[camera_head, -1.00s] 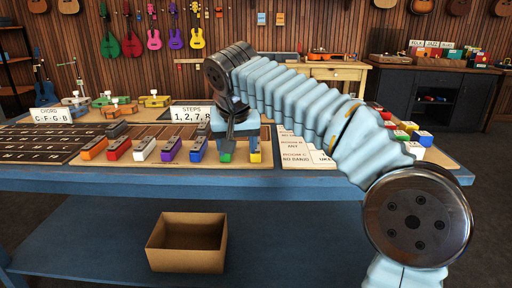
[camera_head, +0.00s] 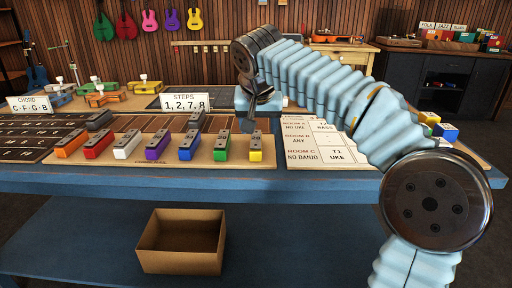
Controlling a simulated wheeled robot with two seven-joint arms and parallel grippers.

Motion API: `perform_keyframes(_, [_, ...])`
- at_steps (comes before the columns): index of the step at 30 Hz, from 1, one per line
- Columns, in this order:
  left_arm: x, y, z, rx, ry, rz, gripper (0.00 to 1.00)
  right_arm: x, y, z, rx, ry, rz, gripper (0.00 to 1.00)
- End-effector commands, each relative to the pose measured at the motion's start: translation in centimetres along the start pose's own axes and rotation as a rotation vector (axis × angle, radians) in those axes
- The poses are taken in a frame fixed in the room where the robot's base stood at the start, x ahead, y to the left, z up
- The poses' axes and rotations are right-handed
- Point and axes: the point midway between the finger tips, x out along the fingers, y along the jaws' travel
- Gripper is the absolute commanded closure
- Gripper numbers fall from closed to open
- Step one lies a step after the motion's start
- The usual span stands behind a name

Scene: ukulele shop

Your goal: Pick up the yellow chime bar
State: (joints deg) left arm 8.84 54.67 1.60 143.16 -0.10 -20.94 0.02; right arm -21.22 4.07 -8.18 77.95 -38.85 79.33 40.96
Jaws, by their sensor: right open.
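The yellow chime bar (camera_head: 256,156) lies at the right end of a row of coloured chime bars on the table's front side. It has a yellow end block facing me and a grey metal bar on top. The green chime bar (camera_head: 221,154) is just left of it, with a gap between. My right gripper (camera_head: 250,117) points down just behind and above the far end of the yellow bar. It is open and holds nothing that I can see; its fingers are small and dark here. Whether it touches the bar I cannot tell. My left gripper is not in view.
Blue (camera_head: 188,154), purple (camera_head: 155,154) and other bars continue the row leftward. A STEPS card (camera_head: 187,102) stands behind the row. A printed chart (camera_head: 332,145) lies right of the yellow bar. An open cardboard box (camera_head: 181,262) sits on the lower shelf.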

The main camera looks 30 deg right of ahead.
Motion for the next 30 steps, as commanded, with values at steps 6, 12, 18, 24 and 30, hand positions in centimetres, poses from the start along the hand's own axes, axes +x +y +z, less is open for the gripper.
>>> perform_keyframes(6, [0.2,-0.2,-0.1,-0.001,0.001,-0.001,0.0,2.4,-0.4,0.4,-0.001,-0.002,0.001,0.38])
perform_keyframes(12, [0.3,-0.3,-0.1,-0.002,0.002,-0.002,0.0,5.2,-0.7,0.5,-0.001,0.0,0.001,0.38])
perform_keyframes(18, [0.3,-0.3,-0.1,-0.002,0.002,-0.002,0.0,5.7,-0.7,0.4,0.0,0.0,0.0,0.38])
perform_keyframes(24, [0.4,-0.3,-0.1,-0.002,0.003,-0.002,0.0,5.7,-0.7,0.4,-0.001,0.0,0.0,0.38])
perform_keyframes(30, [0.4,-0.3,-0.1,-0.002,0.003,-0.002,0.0,5.8,-0.7,0.5,-0.001,0.0,0.0,0.44])
